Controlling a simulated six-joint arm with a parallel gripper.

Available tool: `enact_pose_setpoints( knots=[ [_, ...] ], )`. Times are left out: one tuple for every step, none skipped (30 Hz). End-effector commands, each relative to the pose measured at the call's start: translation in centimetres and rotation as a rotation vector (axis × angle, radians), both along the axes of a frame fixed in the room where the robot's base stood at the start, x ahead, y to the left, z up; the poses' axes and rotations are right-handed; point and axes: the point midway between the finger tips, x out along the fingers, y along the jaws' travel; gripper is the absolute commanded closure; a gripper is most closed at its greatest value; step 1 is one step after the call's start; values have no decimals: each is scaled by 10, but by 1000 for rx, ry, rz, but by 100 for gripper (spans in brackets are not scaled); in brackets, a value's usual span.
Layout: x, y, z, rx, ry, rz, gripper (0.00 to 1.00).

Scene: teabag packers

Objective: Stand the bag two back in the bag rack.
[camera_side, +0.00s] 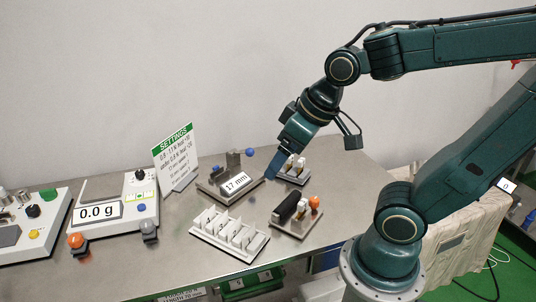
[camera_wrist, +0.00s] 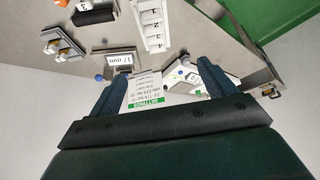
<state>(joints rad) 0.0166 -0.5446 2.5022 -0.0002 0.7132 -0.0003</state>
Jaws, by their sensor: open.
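The bag rack (camera_side: 230,238) is a white row of upright dividers with numbered slots at the front middle of the table. It also shows at the top of the wrist view (camera_wrist: 150,28). I cannot pick out bag two for certain. Small pale upright pieces with yellowish parts stand in a small grey holder (camera_side: 291,178) behind the rack, also at the left of the wrist view (camera_wrist: 50,41). My gripper (camera_side: 270,176) is open near the right end of the 17 mm gauge, short of the small holder. In the wrist view my gripper (camera_wrist: 166,85) shows nothing held between its fingers.
The gauge reading 17 mm (camera_side: 235,184) stands behind the rack. A holder with a black block and orange knob (camera_side: 298,222) is right of the rack. A scale reading 0.0 g (camera_side: 97,212) and a SETTINGS card (camera_side: 175,157) stand left. Bare table lies left of the rack.

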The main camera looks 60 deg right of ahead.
Motion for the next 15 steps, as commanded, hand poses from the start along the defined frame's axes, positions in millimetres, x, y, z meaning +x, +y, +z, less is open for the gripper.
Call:
enact_pose_setpoints(
  knots=[
    [-9, 1, 7, 0, -12, 4, 17],
    [-14, 1, 10, 0, -15, 6, 17],
    [-20, 2, 14, -1, -17, 8, 17],
    [-25, 2, 16, 0, -18, 9, 17],
    [-29, 3, 18, 0, -19, 10, 17],
    [-34, 3, 20, 0, -21, 11, 17],
    [-37, 3, 21, 0, -21, 13, 17],
    [-39, 3, 23, 0, -21, 13, 17],
    [-42, 3, 24, 0, -22, 15, 17],
    [-44, 4, 24, 0, -22, 15, 17],
    [-46, 4, 25, 0, -22, 16, 17],
    [-47, 4, 25, 0, -22, 16, 17],
    [-48, 4, 25, 0, -22, 16, 17],
    [-48, 4, 25, 0, -21, 17, 17],
    [-48, 4, 26, 0, -21, 17, 17]
  ],
)
